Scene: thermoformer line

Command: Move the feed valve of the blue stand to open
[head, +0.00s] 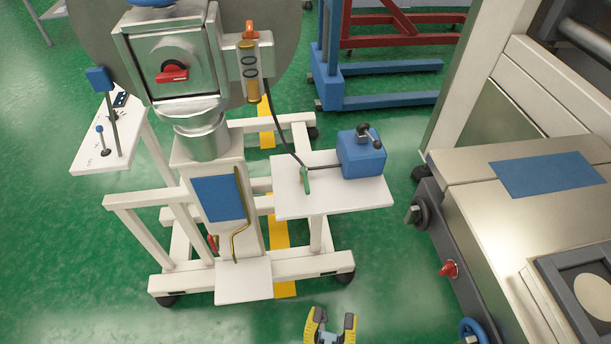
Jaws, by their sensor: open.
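My gripper (330,326) shows at the bottom edge, with two yellow-tipped fingers spread apart and nothing between them. It is in front of the white wheeled stand (275,120), well apart from it. The stand carries a blue panel (219,199). Several handles could be the feed valve; I cannot tell which. A red handle (172,74) lies roughly level on the grey box. A small red lever (213,243) sits low beside a brass pipe (240,230). A green lever (306,181) stands nearly upright on the hose over the side shelf. An orange knob (250,30) tops the amber sight tube (250,72).
A blue box (362,158) with a black handle stands on the white side shelf (335,200). A control panel (105,135) with levers is at left. A blue-and-red frame (375,85) stands behind. A large metal machine (490,220) fills the right. Green floor is clear at lower left.

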